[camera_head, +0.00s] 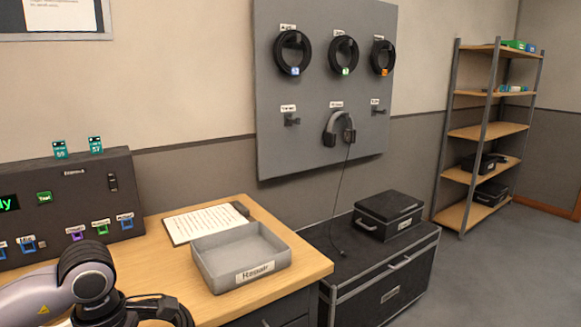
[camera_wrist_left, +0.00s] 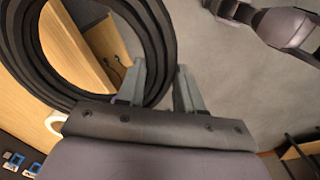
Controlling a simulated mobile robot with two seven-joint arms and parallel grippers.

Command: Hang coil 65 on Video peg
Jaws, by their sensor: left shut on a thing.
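My left arm comes in at the bottom left of the head view, and a black cable coil (camera_head: 165,308) shows beside its wrist at the lower edge. In the left wrist view my left gripper (camera_wrist_left: 160,72) is shut on this coil (camera_wrist_left: 160,40), whose ring passes between the fingers and spreads to the left. Its number does not show. The grey peg panel (camera_head: 270,150) carries small labels too blurred to read, so I cannot tell which peg is Video. Its lower left peg (camera_head: 291,121) and lower right peg (camera_head: 378,110) are empty.
Three coils hang on the upper pegs: left (camera_head: 292,53), middle (camera_head: 343,54) and right (camera_head: 382,58). A headset (camera_head: 332,128) hangs lower middle, its cord trailing to a black chest (camera_head: 345,268). A Repair tray (camera_head: 205,272) sits on the desk. Part of my right arm (camera_wrist_left: 290,25) shows.

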